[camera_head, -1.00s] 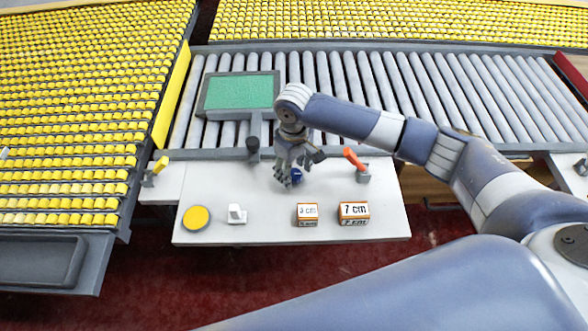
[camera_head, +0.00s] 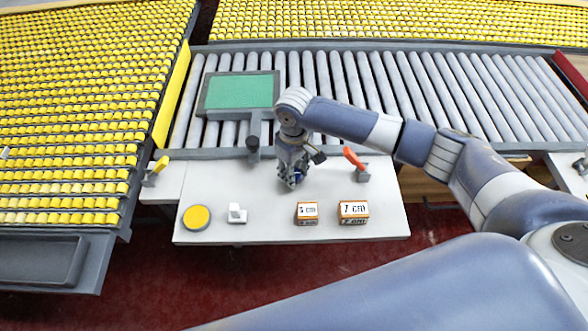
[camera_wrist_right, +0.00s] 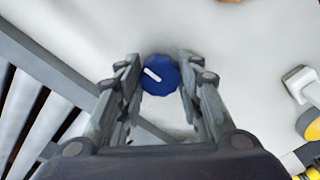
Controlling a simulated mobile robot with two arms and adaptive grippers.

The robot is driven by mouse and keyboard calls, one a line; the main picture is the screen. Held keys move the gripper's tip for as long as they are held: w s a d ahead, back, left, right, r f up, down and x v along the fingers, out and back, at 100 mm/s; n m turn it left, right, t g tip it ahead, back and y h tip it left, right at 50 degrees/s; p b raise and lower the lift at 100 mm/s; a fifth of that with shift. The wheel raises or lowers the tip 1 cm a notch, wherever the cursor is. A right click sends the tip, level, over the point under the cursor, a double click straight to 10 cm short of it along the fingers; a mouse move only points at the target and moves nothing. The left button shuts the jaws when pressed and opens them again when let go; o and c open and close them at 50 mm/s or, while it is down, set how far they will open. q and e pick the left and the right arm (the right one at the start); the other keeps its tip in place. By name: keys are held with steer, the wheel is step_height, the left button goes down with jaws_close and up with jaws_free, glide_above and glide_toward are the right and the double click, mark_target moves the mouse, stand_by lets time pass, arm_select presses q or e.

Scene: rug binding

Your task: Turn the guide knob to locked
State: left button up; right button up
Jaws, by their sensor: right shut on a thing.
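The guide knob (camera_wrist_right: 160,75) is a blue, scalloped round knob with a white pointer line, set on the white table. In the right wrist view it sits between my right gripper's fingers (camera_wrist_right: 160,82), and the white line slants from upper left to lower right. In the head view my right gripper (camera_head: 291,181) points down over the knob, which shows only as a bit of blue (camera_head: 299,175) beside the fingers. The right gripper is shut on the knob. I see no locked mark. My left gripper is not in view.
The white table (camera_head: 270,233) also carries a yellow disc (camera_head: 196,217), a white switch-like piece (camera_head: 237,213), blocks marked 5 cm (camera_head: 307,213) and 7 cm (camera_head: 354,212), an orange lever (camera_head: 353,157) and a yellow lever (camera_head: 160,165). A green-screened panel (camera_head: 240,91) stands behind, over the rollers (camera_head: 350,80).

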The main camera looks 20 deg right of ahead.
steer(key=shift+r+n+p, duration=0.15)
steer(key=shift+n+p, duration=0.65)
steer(key=shift+n, duration=0.1)
steer(key=shift+n+p, duration=0.6)
steer(key=shift+n, duration=0.3)
steer(key=n+p, duration=0.1)
steer(key=n, duration=0.1)
steer(key=shift+n, duration=0.3)
steer(key=n+p, duration=0.1)
steer(key=n, duration=0.2)
steer(key=shift+n, duration=0.4)
steer(key=n+p, duration=0.1)
steer(key=n, duration=0.1)
steer(key=shift+n, duration=0.3)
steer(key=n, duration=0.3)
steer(key=shift+n, duration=0.3)
steer(key=n, duration=0.3)
steer(key=shift+n, duration=2.1)
